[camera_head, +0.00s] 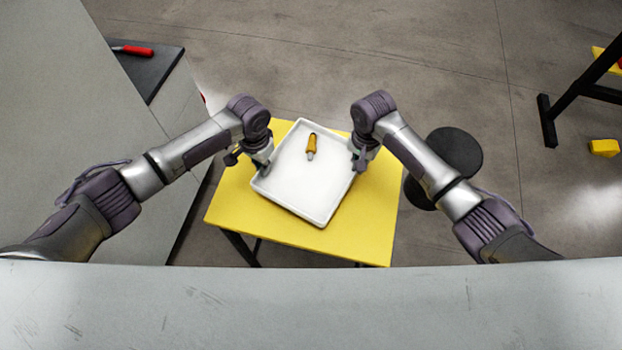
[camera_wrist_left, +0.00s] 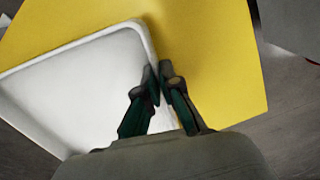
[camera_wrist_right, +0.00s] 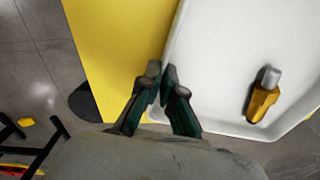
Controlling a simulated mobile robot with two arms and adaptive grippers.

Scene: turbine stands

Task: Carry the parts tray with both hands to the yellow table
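The white parts tray (camera_head: 300,205) is over the yellow table (camera_head: 240,210), turned at an angle to it. I cannot tell whether it rests on the top or hangs just above. One orange-handled tool (camera_head: 311,145) with a grey tip lies in it, also seen in the right wrist view (camera_wrist_right: 263,98). My left gripper (camera_head: 265,168) is at the tray's left edge, its fingers closed on the rim in the left wrist view (camera_wrist_left: 160,78). My right gripper (camera_head: 356,162) is at the opposite edge, its fingers closed on that rim in the right wrist view (camera_wrist_right: 160,75).
A black round stool (camera_head: 455,155) stands right of the table. A grey cabinet with a dark top (camera_head: 150,65) holding a red-handled tool (camera_head: 135,50) is at the left. A black-legged stand (camera_head: 580,85) and a yellow block (camera_head: 604,147) are at the far right.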

